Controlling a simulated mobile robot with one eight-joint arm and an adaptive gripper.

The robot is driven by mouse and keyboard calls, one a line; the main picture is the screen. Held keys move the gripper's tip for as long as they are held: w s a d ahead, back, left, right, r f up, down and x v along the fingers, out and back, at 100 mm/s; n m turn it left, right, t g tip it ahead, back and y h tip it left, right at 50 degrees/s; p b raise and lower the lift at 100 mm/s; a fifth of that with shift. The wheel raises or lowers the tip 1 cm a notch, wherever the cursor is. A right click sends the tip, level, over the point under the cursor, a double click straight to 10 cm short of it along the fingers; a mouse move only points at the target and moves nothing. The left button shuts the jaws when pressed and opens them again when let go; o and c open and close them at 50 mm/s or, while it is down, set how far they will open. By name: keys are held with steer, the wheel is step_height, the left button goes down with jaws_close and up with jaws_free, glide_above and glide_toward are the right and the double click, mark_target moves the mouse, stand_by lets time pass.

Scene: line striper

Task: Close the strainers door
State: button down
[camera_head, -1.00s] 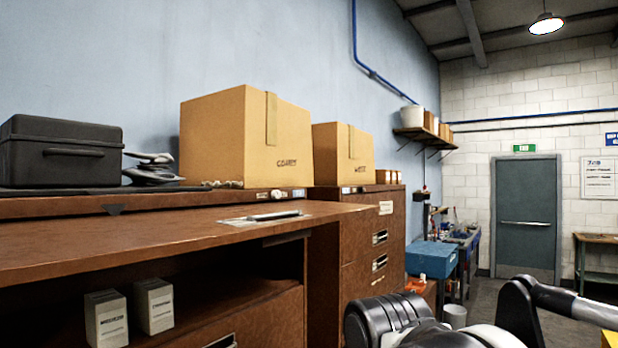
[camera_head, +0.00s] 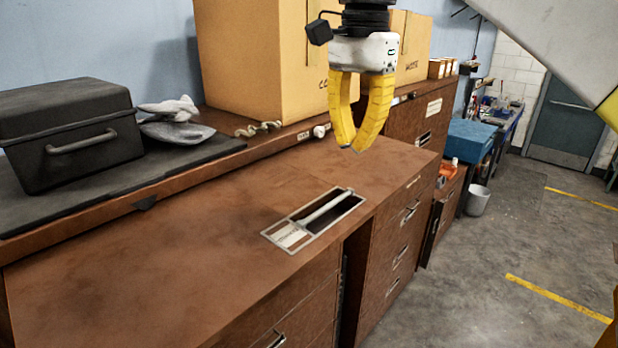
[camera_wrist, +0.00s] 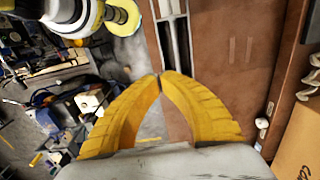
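A wide brown door panel (camera_head: 190,220) stands out level from the cabinet front, like a raised flap. Its outer face is up and carries a metal frame with a pale label (camera_head: 291,235) and a bar handle (camera_head: 325,207). The label's words are too small to read. My gripper (camera_head: 353,149), with yellow fingers, points down above the panel, beyond the handle in the head view, apparently touching nothing. Its fingertips meet in the wrist view (camera_wrist: 161,76), empty. The handle (camera_wrist: 173,42) shows just beyond the tips there. The compartment under the panel is hidden now.
A black case (camera_head: 70,130), a grey object (camera_head: 175,120) and cardboard boxes (camera_head: 255,65) stand behind the panel. Drawers (camera_head: 405,212) are to its right. The floor (camera_head: 480,275) at right is open, with a grey bin (camera_head: 478,200) by the cabinets.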

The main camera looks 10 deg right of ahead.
steer(key=s+f, duration=0.2)
steer(key=s, duration=0.3)
steer(key=p, duration=0.2)
glide_above(353, 223)
step_height(353, 223, down, 6)
steer(key=shift+a+r, duration=0.15)
steer(key=shift+r, duration=0.05)
steer(key=f, duration=0.2)
steer(key=s+f+p, duration=0.1)
steer(key=f, duration=0.2)
steer(key=shift+w+f, duration=0.2)
steer(key=shift+w, duration=0.05)
steer(key=shift+s+r, duration=0.1)
steer(key=shift+s, duration=0.25)
steer(key=shift+w+f+b, duration=0.2)
steer(key=shift+f+b, duration=0.25)
steer(key=shift+f, duration=0.15)
steer(key=w+a+f+t+y+b, duration=0.2)
steer(key=f+t+b, duration=0.1)
steer(key=f+b, duration=0.6)
steer(key=w+a+f+t+y+b, duration=0.2)
steer(key=w+f+t+y+b, duration=0.15)
steer(key=f+b, duration=0.65)
steer(key=w+a+f+t+y+b, duration=0.3)
steer(key=w+a+f+t+b, duration=0.3)
steer(key=w+a+f+b, duration=0.5)
steer(key=shift+w+f+b, duration=0.7)
steer(key=shift+w+b, duration=0.8)
steer(key=shift+w, duration=0.45)
steer(key=shift+s, duration=0.15)
